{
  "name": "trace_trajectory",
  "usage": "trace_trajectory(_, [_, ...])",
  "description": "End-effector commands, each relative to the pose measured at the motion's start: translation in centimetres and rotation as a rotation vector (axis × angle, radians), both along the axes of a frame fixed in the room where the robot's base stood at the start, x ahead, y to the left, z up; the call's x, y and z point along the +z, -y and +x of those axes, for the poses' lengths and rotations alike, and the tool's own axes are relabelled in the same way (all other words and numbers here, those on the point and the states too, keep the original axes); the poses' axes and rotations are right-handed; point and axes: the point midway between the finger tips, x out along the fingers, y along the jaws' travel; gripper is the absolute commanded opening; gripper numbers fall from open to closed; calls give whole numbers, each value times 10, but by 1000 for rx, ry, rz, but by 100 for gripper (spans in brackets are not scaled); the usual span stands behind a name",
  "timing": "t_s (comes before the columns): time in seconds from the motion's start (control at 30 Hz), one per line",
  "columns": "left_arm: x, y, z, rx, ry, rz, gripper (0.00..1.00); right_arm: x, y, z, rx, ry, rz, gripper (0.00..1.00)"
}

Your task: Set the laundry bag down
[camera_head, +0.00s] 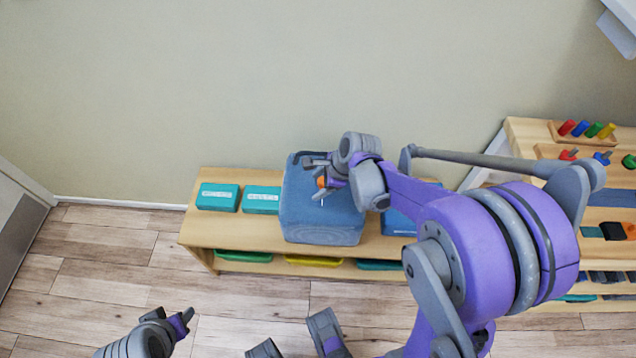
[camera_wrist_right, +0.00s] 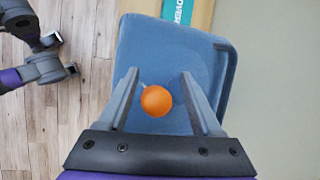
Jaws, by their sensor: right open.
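The laundry bag (camera_head: 318,220) is a blue, box-shaped bag standing upright on a low wooden bench (camera_head: 240,236) against the wall. My right gripper (camera_head: 318,175) is over the top of the bag, with its fingers spread. In the right wrist view the bag (camera_wrist_right: 165,48) lies below the open fingers (camera_wrist_right: 155,88), and an orange ball-shaped piece (camera_wrist_right: 157,101) shows between them. The fingers do not close on it. My left gripper (camera_head: 186,318) is low at the left, away from the bag; its fingertips are too small to read.
Teal boxes (camera_head: 217,197) sit on the bench left of the bag, and a blue box (camera_head: 398,222) sits right of it. Coloured trays (camera_head: 313,261) lie on the lower shelf. A wooden rack with coloured pegs (camera_head: 583,129) stands at right. The floor at left is clear.

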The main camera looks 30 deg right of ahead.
Motion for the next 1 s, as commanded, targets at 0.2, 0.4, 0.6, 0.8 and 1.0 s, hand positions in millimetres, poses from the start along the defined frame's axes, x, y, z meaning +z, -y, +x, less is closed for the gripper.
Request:
trace_trajectory(0.2, [9, 0, 0, 0, 3, 0, 50, 32, 8, -12, -3, 0, 0, 66])
trace_trajectory(0.4, [19, 0, 1, 0, 6, 0, 50, 72, 19, -27, -3, 1, 0, 66])
trace_trajectory(0.6, [24, 0, 1, 0, 8, 0, 50, 98, 26, -38, -1, 0, 0, 66])
trace_trajectory(0.8, [26, 0, 2, 0, 8, 0, 50, 107, 20, -49, 83, 16, -44, 66])
trace_trajectory(1.0, [25, 0, 2, 0, 8, 0, 50, 106, -19, -95, 620, 119, -329, 66])
